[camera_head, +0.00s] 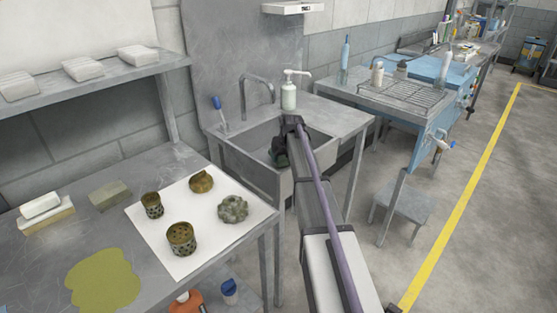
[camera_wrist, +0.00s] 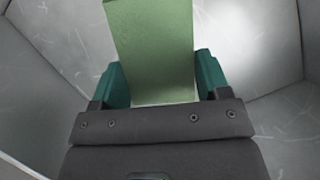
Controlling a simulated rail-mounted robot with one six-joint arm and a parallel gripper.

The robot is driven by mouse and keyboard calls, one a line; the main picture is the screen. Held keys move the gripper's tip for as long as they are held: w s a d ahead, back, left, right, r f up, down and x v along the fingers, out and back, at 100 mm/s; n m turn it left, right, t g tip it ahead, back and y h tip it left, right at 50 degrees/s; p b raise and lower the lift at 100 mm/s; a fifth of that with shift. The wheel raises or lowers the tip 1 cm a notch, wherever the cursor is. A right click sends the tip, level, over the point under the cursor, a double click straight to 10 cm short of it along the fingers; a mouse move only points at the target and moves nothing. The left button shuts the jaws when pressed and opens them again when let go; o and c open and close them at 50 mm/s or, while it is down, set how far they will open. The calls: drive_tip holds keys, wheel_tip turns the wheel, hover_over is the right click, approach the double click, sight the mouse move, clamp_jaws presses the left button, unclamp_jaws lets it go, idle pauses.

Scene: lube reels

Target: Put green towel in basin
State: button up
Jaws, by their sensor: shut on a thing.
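The basin (camera_head: 250,172) is a grey metal sink set in the counter in the middle of the head view. The towel is a flat pale green piece that extends beyond the fingers. Grey scratched basin walls surround it in the wrist view. In the head view my arm and gripper mostly hide the towel, and I cannot tell whether it touches the basin floor.
A faucet (camera_head: 258,88) and a soap bottle (camera_head: 289,92) stand behind the basin. A blue-handled brush (camera_head: 217,104) is at its back left. The left table holds metal parts on a white sheet (camera_head: 160,225) and a yellow-green patch (camera_head: 103,280). A drying rack (camera_head: 408,92) is at right.

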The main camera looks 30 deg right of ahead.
drive_tip(key=shift+w+a, duration=0.15)
drive_tip(key=shift+w, duration=0.5)
drive_tip(key=shift+w+a, duration=0.15)
drive_tip(key=shift+w, duration=0.45)
drive_tip(key=shift+w+a+f+b, duration=0.15)
drive_tip(key=shift+f+b, duration=0.65)
drive_tip(key=shift+r, duration=0.2)
drive_tip(key=shift+f, duration=0.2)
drive_tip(key=o, duration=1)
drive_tip(key=p+v, duration=1.1)
drive_tip(key=v, duration=0.1)
drive_tip(key=shift+r, duration=0.25)
